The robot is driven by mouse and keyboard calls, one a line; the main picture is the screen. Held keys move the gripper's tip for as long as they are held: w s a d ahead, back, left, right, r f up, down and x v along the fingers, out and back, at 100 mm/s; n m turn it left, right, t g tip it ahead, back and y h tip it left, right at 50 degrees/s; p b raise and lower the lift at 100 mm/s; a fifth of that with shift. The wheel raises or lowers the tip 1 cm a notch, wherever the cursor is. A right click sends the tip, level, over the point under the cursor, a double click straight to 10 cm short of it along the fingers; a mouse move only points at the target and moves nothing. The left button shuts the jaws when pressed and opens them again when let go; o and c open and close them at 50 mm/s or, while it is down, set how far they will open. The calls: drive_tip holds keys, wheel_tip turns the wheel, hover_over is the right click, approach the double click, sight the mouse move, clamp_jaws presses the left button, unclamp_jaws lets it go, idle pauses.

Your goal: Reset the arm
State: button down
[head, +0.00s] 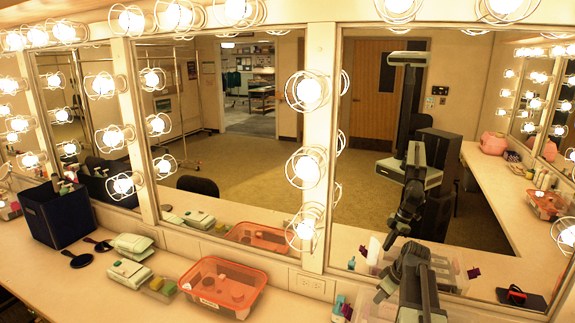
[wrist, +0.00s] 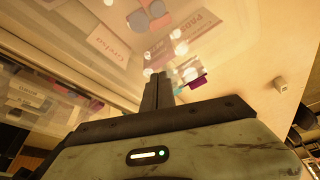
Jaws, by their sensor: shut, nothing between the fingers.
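My gripper (wrist: 158,78) shows in the wrist view as two dark fingers held close together, with nothing between them. In the head view my dark jointed arm (head: 412,280) rises at the lower right, in front of the mirror. I cannot clearly make out the fingertips there. In the wrist view, clear bins with name labels (wrist: 110,38) lie beyond the fingers, with a small purple item (wrist: 198,82) close to their right. I cannot tell the gap between them and the fingers.
A clear bin (head: 366,308) is beside my arm. Bulb-lined mirrors (head: 240,120) reflect me and the room.

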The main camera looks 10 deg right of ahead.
drive_tip(key=a+f+n+g, duration=0.1)
drive_tip(key=a+n+g, duration=0.1)
drive_tip(key=a, duration=2.5)
drive_tip(key=s+a+m+g+h, duration=0.1)
drive_tip(key=s+a+m, duration=0.4)
drive_tip(key=s+m, duration=0.2)
drive_tip(key=shift+a+f+g+h, duration=0.3)
drive_tip(key=shift+f+h, duration=0.1)
drive_tip(key=shift+f, duration=0.05)
